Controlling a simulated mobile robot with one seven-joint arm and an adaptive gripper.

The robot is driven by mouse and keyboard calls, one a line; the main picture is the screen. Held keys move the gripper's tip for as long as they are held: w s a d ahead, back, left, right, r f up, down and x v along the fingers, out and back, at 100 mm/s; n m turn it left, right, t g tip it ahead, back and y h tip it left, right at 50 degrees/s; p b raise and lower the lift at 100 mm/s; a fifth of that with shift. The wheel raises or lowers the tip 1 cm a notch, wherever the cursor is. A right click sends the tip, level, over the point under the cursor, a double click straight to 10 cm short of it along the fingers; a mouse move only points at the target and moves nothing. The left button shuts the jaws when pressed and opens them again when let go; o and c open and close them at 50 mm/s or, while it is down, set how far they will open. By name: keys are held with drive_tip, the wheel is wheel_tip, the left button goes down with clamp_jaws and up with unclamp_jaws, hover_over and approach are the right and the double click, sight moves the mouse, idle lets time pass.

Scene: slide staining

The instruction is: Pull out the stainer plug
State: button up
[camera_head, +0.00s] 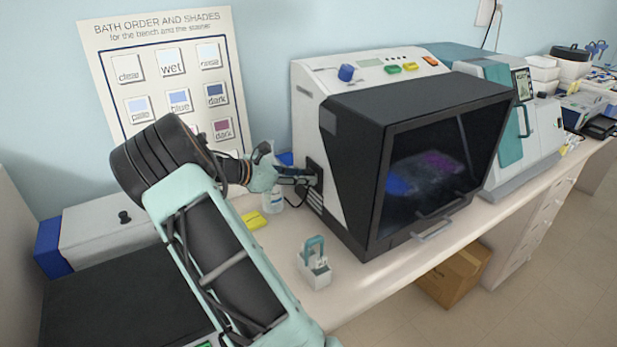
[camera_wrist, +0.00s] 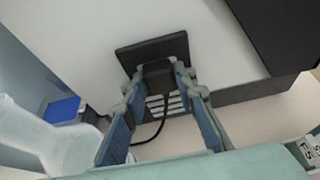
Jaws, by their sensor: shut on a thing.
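The stainer (camera_head: 345,150) is a white machine with a large black hood and a dark window, standing on the bench. On its left side is a black socket plate (camera_wrist: 135,53). The black plug (camera_wrist: 158,76) sits at that plate, with a black cord (camera_wrist: 160,125) hanging below it. My gripper (camera_wrist: 158,82) is shut on the plug, one finger on each side. In the head view my gripper (camera_head: 308,177) reaches the stainer's left side, and the plug itself is hard to make out there. The plug appears to be against the plate; whether its pins are in is hidden.
A clear bottle (camera_head: 272,195) stands close beside my gripper and also shows in the wrist view (camera_wrist: 45,140). A slide holder with a teal handle (camera_head: 314,265) and a yellow item (camera_head: 254,220) lie on the bench. A bath order poster (camera_head: 165,75) is behind my arm.

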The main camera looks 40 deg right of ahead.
clamp_jaws()
drive_tip(key=shift+a, duration=0.15)
drive_tip(key=shift+w+a+p, duration=0.2)
drive_tip(key=shift+a+p, duration=0.35)
drive_tip(key=shift+a, duration=2.35)
